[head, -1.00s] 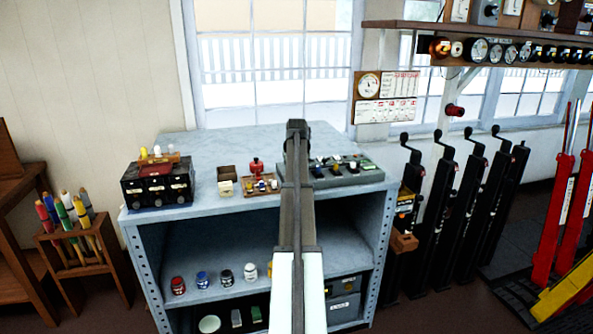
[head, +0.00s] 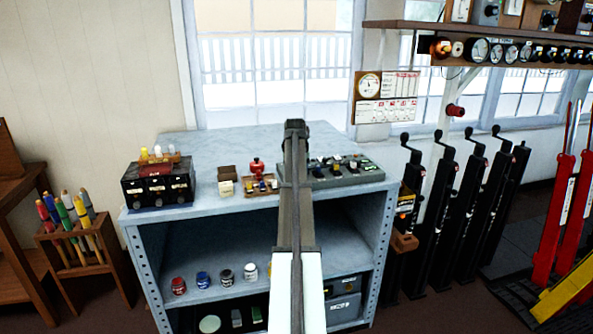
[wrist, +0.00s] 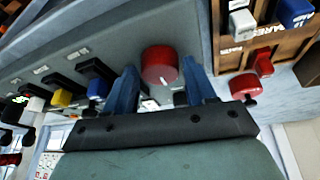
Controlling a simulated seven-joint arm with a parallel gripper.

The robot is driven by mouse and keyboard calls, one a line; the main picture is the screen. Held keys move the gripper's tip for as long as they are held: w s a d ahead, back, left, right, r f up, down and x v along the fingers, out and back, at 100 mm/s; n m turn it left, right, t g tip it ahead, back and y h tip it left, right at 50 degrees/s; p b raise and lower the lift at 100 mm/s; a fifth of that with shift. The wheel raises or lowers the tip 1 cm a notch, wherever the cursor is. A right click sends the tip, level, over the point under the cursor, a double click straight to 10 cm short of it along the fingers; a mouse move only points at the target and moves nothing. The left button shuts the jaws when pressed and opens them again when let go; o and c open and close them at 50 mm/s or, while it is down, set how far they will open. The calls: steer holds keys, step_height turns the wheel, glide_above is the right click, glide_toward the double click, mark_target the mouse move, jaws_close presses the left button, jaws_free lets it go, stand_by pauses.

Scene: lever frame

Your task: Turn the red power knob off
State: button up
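The red knob (wrist: 160,66) is round with a white mark on its rim. It sits on the grey control panel (wrist: 100,42), towards the panel's right end in the wrist view. My gripper (wrist: 160,82) is open, with one blue finger on each side of the knob. A narrow gap seems to show on both sides; I cannot tell whether either finger touches it. In the head view my gripper (head: 295,128) is over the left end of the panel (head: 350,181), and my arm hides the knob.
Several coloured switches (wrist: 62,97) line the panel beside the knob. A wooden tray (head: 262,192) with a red-topped item (head: 257,168) stands close by. A black drawer box (head: 158,186) is farther left on the grey bench (head: 215,147). Tall black levers (head: 442,185) stand to the right.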

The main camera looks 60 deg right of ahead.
steer(key=v, duration=1.4)
steer(key=shift+d, duration=0.1)
